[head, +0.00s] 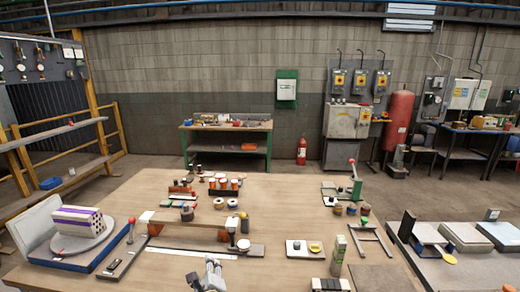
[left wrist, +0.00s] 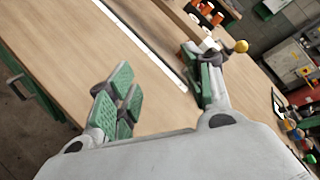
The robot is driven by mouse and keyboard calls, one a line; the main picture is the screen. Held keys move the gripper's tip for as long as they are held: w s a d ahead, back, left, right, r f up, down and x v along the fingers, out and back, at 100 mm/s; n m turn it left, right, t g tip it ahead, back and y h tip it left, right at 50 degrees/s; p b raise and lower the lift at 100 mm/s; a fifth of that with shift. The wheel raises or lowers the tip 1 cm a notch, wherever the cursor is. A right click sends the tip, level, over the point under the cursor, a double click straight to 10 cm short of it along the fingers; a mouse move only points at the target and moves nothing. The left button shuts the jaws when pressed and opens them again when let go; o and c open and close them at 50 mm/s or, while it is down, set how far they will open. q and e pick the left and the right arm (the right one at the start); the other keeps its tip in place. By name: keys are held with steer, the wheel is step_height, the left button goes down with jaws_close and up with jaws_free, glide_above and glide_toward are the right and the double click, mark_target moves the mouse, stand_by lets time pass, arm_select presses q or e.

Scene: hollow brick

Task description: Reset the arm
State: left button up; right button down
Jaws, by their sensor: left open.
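My left gripper (head: 212,277) shows at the bottom of the head view, low over the front of the wooden table (head: 180,262). In the left wrist view its two green-padded fingers (left wrist: 160,90) are spread wide apart, with bare table between them and nothing held. A white block with purple bands (head: 82,221) rests on a round grey disc (head: 70,245) at the table's left, well away from my left gripper. My right gripper is not in view.
A wooden bar on supports (head: 185,219) stands beyond my left gripper, with a white strip (head: 190,254) in front. Orange-topped cups (head: 224,184) stand farther back.

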arm_select(q)
steer(key=s+a+f+n+g+h, duration=0.2)
steer(key=s+f+n+g, duration=0.1)
steer(key=s+n, duration=0.45)
steer(key=s+a+f+n+g+h, duration=0.1)
steer(key=s+a+f+n+g, duration=0.15)
steer(key=s+n, duration=0.5)
steer(key=s+a+f+n+g+h, duration=0.1)
steer(key=s+f+n+g+h, duration=0.2)
steer(key=s+n, duration=0.45)
steer(key=s+f+m+g+y, duration=0.1)
steer(key=s+f, duration=0.1)
steer(key=f, duration=1.5)
steer(key=s+f+m+g+y, duration=0.1)
steer(key=s+f, duration=0.1)
steer(key=f, duration=1.4)
steer(key=s+a+f, duration=0.3)
steer(key=s+f, duration=0.7)
steer(key=s, duration=0.1)
steer(key=s+a+f+g, duration=0.1)
steer(key=s+a+f, duration=0.2)
steer(key=s+f, duration=0.7)
steer(key=shift+s, duration=0.45)
